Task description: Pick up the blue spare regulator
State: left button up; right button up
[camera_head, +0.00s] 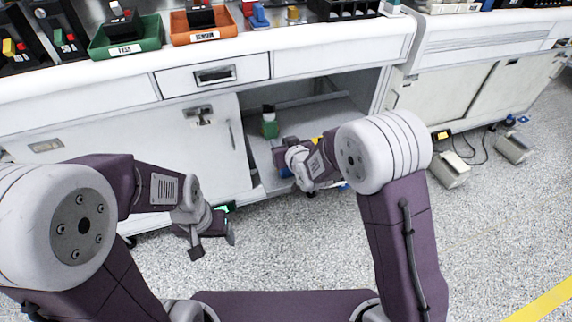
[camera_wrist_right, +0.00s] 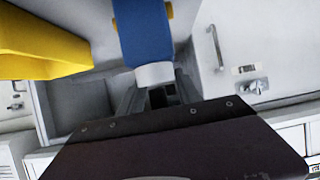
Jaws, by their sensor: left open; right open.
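The blue spare regulator (camera_head: 286,173) is low in the open cabinet bay, mostly hidden by my right gripper (camera_head: 289,163). In the right wrist view the blue body (camera_wrist_right: 143,35) fills the top middle, with a pale end pointing down the picture. My right gripper (camera_wrist_right: 155,92) is open around or just short of that end; I cannot tell whether it touches. My left gripper (camera_head: 212,243) is open and empty, low in front of the closed cabinet door.
A green item (camera_head: 269,124) stands deeper in the bay. A yellow item (camera_wrist_right: 45,45) is close beside the blue one. The cabinet door (camera_head: 200,155) and bay walls bound the space. The counter (camera_head: 330,42) above carries trays. Open floor (camera_head: 500,215) lies right.

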grip_shut()
jog(key=shift+s, duration=0.1)
